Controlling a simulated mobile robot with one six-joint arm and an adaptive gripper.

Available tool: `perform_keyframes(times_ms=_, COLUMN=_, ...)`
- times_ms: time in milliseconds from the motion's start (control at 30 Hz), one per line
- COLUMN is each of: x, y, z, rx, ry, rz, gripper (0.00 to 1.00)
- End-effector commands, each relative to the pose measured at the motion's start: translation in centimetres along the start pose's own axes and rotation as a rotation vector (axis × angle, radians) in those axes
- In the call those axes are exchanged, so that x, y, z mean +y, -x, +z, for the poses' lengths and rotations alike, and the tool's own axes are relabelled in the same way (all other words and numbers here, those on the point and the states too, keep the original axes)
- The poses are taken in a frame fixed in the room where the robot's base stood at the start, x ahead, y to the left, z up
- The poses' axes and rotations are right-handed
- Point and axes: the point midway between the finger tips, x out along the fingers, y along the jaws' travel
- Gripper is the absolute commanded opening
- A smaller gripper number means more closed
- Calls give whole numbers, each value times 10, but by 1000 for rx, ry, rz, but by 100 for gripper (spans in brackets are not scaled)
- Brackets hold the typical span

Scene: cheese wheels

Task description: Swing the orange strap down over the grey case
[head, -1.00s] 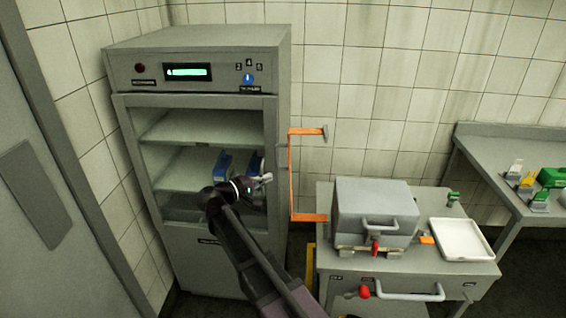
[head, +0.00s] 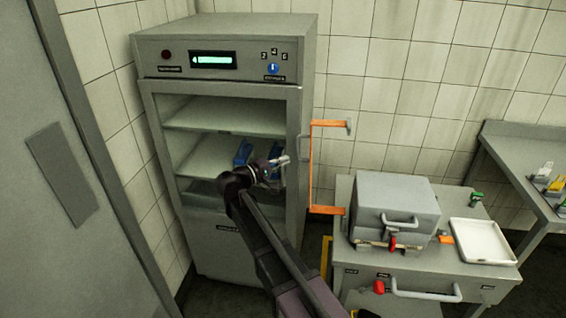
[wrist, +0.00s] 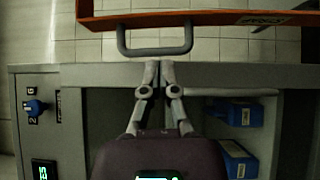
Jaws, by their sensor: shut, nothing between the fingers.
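The orange strap (head: 312,165) stands upright as a bracket-shaped frame at the left of the grey case (head: 390,197). Its lower arm ends at the case's left side, and its upper arm is raised at the back. The case sits closed on the bench. My gripper (head: 284,160) is left of the strap, in front of the cabinet. In the wrist view my gripper (wrist: 159,68) has its fingertips together and empty. There the strap (wrist: 215,18) crosses the top, and its grey handle (wrist: 155,51) lies just beyond the fingertips, apparently apart from them.
A grey cabinet (head: 222,88) with shelves and blue boxes (head: 243,153) stands behind and left of my gripper. The bench (head: 430,268) carries a white tray (head: 482,241) and has a drawer handle at its front. A side table (head: 510,155) is at the right.

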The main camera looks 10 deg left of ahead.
Motion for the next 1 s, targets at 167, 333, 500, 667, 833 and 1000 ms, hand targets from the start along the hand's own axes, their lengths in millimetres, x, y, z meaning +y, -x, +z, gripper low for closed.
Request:
perform_keyframes(times_ms=167, x=0, y=-24, z=0, rx=-2, ry=0, rz=0, gripper=0)
perform_keyframes(times_ms=333, x=0, y=-48, z=0, rx=-2, ry=0, rz=0, gripper=0)
perform_keyframes(times_ms=500, x=0, y=-65, z=0, rx=0, ry=0, rz=0, gripper=0)
perform_keyframes(times_ms=667, x=0, y=-74, z=0, rx=0, ry=0, rz=0, gripper=0)
perform_keyframes(times_ms=833, x=0, y=-77, z=0, rx=1, ry=0, rz=0, gripper=0)
perform_keyframes(times_ms=1000, x=0, y=-76, z=0, rx=1, ry=0, rz=0, gripper=0)
